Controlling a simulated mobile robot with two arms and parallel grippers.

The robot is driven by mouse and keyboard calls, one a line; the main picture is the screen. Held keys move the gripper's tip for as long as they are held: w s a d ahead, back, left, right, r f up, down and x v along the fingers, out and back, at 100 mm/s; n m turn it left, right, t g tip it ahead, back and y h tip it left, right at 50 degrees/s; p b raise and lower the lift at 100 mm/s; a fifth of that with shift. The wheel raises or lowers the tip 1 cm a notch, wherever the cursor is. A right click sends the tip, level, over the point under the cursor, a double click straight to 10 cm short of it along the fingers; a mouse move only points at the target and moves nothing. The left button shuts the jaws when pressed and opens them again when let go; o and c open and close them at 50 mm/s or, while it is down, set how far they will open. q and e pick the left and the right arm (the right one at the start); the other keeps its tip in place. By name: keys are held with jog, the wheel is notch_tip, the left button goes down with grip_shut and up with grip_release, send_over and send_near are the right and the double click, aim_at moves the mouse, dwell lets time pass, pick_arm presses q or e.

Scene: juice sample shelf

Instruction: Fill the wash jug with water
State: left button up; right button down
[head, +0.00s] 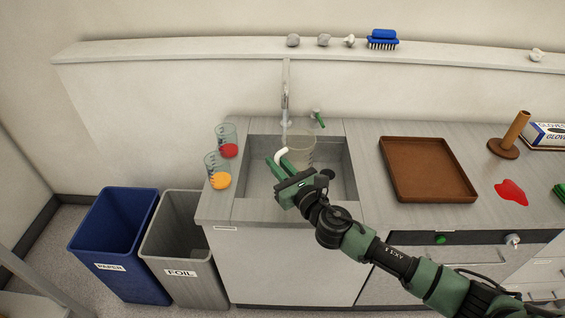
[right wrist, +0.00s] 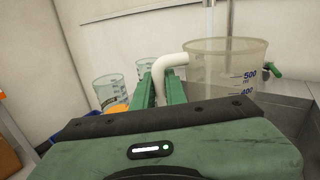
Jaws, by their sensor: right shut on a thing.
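The wash jug (head: 301,150) is a clear, translucent jug with a white handle. It is in or just above the sink (head: 343,168), below the tap (head: 286,98); I cannot tell whether it touches the bottom. My right gripper (head: 277,166) is shut on the jug's white handle. In the right wrist view the jug (right wrist: 222,70) looks upright, with volume marks on its side. The tap has a green lever (head: 318,119) to its right. My left gripper is not in view.
Two beakers, one with red (head: 228,141) and one with orange (head: 219,173) contents, stand left of the sink. Blue (head: 118,238) and grey (head: 181,243) bins stand on the floor.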

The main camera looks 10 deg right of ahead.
jog(key=d+b+x, duration=0.1)
jog(key=x, duration=0.8)
jog(key=shift+w, duration=0.35)
jog(key=shift+s+d, duration=0.1)
dwell(2.1)
jog(key=a+p+v, duration=0.1)
jog(key=p+v, duration=0.1)
jog(key=v, duration=1)
jog(key=shift+s+a+p, duration=0.3)
jog(key=shift+s+p, duration=0.05)
jog(key=shift+w, duration=0.1)
